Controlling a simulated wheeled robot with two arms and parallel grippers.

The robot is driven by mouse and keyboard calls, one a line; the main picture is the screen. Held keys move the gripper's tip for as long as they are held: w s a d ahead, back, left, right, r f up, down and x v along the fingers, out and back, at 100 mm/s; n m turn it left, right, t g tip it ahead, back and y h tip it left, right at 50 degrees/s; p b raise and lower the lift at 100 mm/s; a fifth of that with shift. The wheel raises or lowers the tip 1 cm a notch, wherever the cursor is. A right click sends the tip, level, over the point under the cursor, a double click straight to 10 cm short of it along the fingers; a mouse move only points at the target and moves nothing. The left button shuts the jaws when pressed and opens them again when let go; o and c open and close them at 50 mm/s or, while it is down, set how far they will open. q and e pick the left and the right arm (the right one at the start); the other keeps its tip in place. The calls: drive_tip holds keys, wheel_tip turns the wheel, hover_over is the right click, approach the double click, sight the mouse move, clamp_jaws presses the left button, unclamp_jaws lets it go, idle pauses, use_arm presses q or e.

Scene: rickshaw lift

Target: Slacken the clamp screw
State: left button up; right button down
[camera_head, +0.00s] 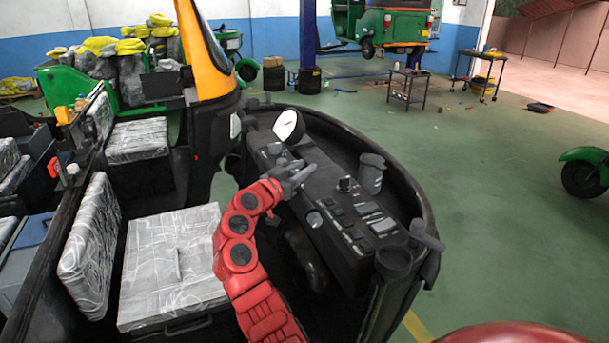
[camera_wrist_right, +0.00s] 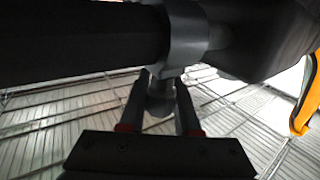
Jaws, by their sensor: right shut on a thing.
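My right gripper (camera_head: 290,176) is at the dashboard, just below the round white gauge. In the right wrist view the right gripper (camera_wrist_right: 160,92) has its two dark fingers on either side of a small grey clamp screw (camera_wrist_right: 160,88) and is shut on it. The screw hangs below a grey clamp collar (camera_wrist_right: 187,38) around a thick black bar (camera_wrist_right: 80,42). In the head view the screw and collar cannot be made out beyond my gripper. My left gripper is not in view.
The dashboard (camera_head: 345,205) carries a gauge (camera_head: 287,124), switches and a grey cup-like cylinder (camera_head: 371,173). A plastic-wrapped seat (camera_head: 172,262) lies left of my red arm. Open green floor spreads right, with a small black cart (camera_head: 407,88) farther back.

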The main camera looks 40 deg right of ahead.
drive_tip(key=n+t, duration=0.1)
drive_tip(key=n+t+y, duration=0.2)
drive_tip(key=t, duration=0.1)
drive_tip(key=shift+w+a+r, duration=0.1)
drive_tip(key=shift+w, duration=0.2)
drive_tip(key=n+t+y, duration=0.2)
drive_tip(key=n+t+y+p, duration=0.1)
drive_tip(key=shift+w+a+t, duration=0.35)
drive_tip(key=shift+w+t, duration=0.05)
drive_tip(key=c, duration=0.6)
unclamp_jaws()
